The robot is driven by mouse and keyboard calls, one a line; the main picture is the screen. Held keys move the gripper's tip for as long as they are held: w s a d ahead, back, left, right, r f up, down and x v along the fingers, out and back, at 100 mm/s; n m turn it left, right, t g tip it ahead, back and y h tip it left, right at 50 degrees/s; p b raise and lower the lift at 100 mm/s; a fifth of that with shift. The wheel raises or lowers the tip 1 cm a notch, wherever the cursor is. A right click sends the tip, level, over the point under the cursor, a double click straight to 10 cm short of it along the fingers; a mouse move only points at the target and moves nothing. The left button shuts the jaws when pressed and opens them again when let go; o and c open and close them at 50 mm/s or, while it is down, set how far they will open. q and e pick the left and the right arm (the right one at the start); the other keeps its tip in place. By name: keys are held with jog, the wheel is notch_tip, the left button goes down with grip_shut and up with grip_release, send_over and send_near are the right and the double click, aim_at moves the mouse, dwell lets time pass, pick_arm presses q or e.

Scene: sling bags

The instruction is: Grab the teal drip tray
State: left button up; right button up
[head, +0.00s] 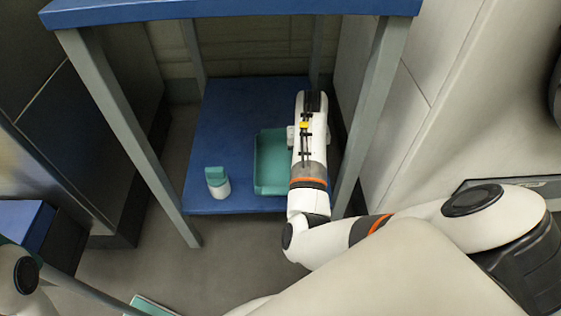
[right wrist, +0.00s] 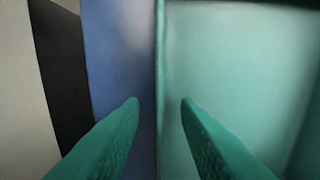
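The teal drip tray (head: 268,165) sits on the lower blue shelf, a shallow open tray whose right part is hidden under my right arm. In the right wrist view the tray (right wrist: 245,90) fills the right half, with its wall running upright through the middle. My right gripper (right wrist: 160,100) is open with its two teal fingers apart. One finger shows on the blue shelf side of the wall and the other on the tray's inner side. I cannot tell whether they touch the wall. My left gripper is not in view.
The blue shelf (head: 225,110) lies under a blue upper top (head: 230,10) carried on grey legs (head: 125,120). A white bottle with a teal cap (head: 216,182) stands left of the tray. A pale wall panel (head: 430,60) is close on the right.

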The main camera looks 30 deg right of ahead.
jog(key=shift+f, duration=0.35)
grip_shut()
jog(key=shift+r, duration=0.1)
